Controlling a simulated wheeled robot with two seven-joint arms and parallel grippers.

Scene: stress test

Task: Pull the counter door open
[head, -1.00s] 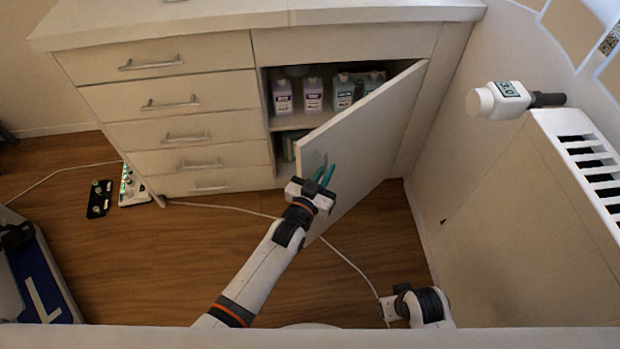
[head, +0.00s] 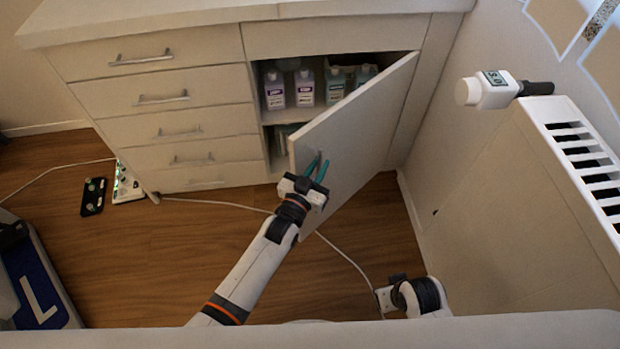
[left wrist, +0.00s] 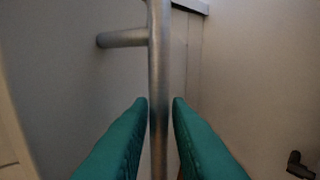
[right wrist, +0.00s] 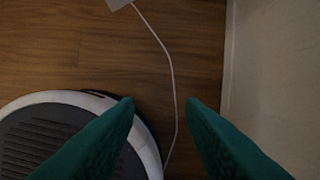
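The white counter door (head: 362,125) stands partly open in the head view, hinged on its right, with its free edge swung out towards me. My left gripper (head: 317,168) is at the door's outer face near the free edge. In the left wrist view the grey metal bar handle (left wrist: 158,60) runs between the teal fingertips of my left gripper (left wrist: 160,102). The fingers are closed in around the bar, with little or no gap. My right gripper (right wrist: 160,102) is open and empty above the floor. Its fingers are not visible in the head view.
Bottles (head: 304,88) stand on a shelf inside the counter. Drawers (head: 160,98) are shut on the left. A radiator (head: 575,150) with a white valve (head: 490,90) is at the right. A cable (head: 345,258) crosses the wooden floor, and a power strip (head: 127,183) lies by the counter.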

